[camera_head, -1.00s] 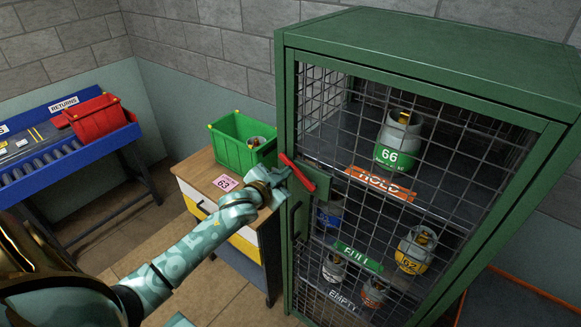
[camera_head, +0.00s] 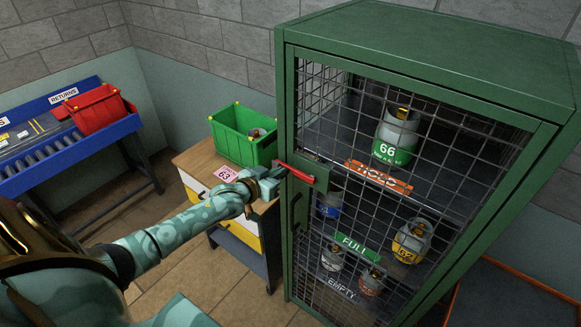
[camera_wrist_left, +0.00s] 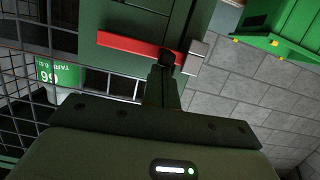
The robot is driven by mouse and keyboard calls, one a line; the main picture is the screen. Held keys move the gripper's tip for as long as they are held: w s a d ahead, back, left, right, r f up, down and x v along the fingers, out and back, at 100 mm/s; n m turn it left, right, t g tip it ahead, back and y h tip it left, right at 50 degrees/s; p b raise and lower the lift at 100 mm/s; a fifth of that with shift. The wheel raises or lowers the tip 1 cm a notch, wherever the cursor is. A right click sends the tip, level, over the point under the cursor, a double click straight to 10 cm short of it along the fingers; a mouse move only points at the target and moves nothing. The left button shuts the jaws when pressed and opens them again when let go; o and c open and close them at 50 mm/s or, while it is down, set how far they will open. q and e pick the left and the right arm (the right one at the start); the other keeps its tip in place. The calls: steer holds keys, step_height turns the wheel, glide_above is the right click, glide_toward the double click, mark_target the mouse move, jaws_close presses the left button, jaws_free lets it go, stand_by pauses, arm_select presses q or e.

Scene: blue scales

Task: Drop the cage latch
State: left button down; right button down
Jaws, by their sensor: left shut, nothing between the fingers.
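The red latch bar (camera_head: 296,173) is on the front of the green cage (camera_head: 284,120), mounted on a green plate (camera_head: 322,174) at the door's left edge. It lies close to level, running slightly down to the right. In the left wrist view, the red bar (camera_wrist_left: 135,47) ends beside a small grey metal catch (camera_wrist_left: 197,53). My left gripper (camera_head: 278,174) is shut and empty at the bar's left end. In the wrist view, its fingertips (camera_wrist_left: 166,64) overlap that end and seem to touch it. My right gripper is out of view.
The mesh door is closed, with gas cylinders such as the green-banded 66 (camera_head: 396,138) behind it. A black door handle (camera_head: 297,211) is below the latch. A green crate (camera_head: 232,140) stands on the drawer cabinet (camera_head: 190,158) to the left. A red bin (camera_head: 98,110) sits on blue rollers.

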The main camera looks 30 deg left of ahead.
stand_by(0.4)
arm_select(q)
step_height(320, 180, up, 5)
steer(key=p, duration=0.5)
steer(key=d+f+b+v, duration=0.1)
steer(key=v, duration=0.8)
steer(key=shift+s+a, duration=0.5)
steer(key=shift+r, duration=0.15)
steer(key=s+a+f+m+g+y+b, duration=0.1)
steer(key=s+f+g+b, duration=0.3)
steer(key=f, duration=0.7)
steer(key=s+a+f+g+y+b, duration=0.15)
steer(key=s+f, duration=0.45)
steer(key=f, duration=0.6)
steer(key=s+a+f+m+g+y+b, duration=0.1)
steer(key=s+a+f+g+b, duration=0.2)
steer(key=f, duration=0.8)
steer(key=s+d+f+g+b, duration=0.2)
steer(key=s+d+f+b, duration=0.4)
steer(key=s+f, duration=0.3)
steer(key=s+d+f+m+g+h+b, duration=0.1)
steer(key=s+d+f+g+b, duration=0.1)
steer(key=s+d+f+b, duration=0.5)
steer(key=s+d+f+g+h+b, duration=0.1)
steer(key=s+d+f+b, duration=0.5)
steer(key=s+f, duration=0.7)
step_height(320, 180, down, 6)
steer(key=shift+s+d+f+g, duration=0.1)
steer(key=shift+s+d+g, duration=0.2)
steer(key=shift+g, duration=0.15)
